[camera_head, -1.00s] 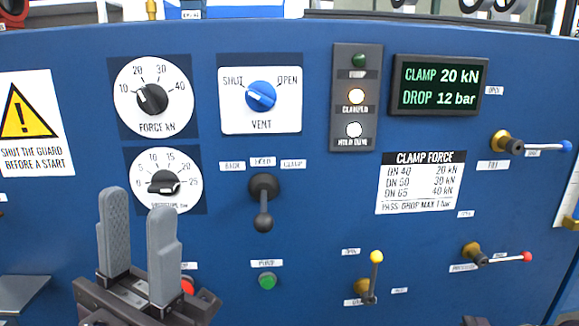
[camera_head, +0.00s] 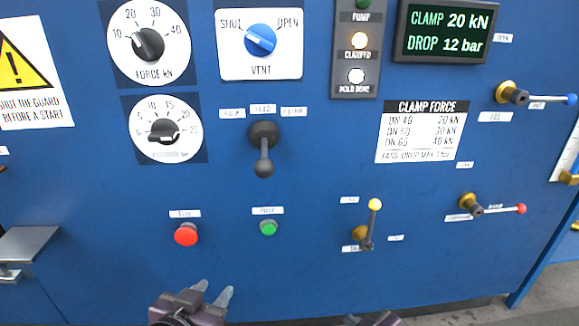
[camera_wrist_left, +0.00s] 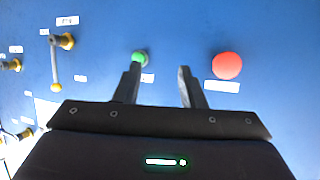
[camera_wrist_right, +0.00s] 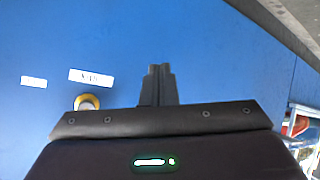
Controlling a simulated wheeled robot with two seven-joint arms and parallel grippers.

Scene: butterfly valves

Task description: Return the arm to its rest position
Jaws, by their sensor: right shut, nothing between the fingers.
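My left gripper (camera_head: 213,292) is at the bottom of the head view, below the red button (camera_head: 186,234) and the green button (camera_head: 269,228). In the left wrist view its two fingers (camera_wrist_left: 159,70) stand apart with nothing between them. The green button (camera_wrist_left: 140,57) appears by one finger and the red button (camera_wrist_left: 227,65) lies right of the other. My right gripper (camera_head: 374,319) shows only in part at the bottom edge of the head view. In the right wrist view its fingers (camera_wrist_right: 160,70) are together, with nothing held.
The blue panel (camera_head: 310,270) carries dials, a vent knob (camera_head: 261,39), a black lever (camera_head: 263,150), and a yellow-tipped valve lever (camera_head: 372,225). Blue-tipped (camera_head: 540,98) and red-tipped (camera_head: 497,209) levers are at right. A grey shelf (camera_head: 30,243) juts out at left.

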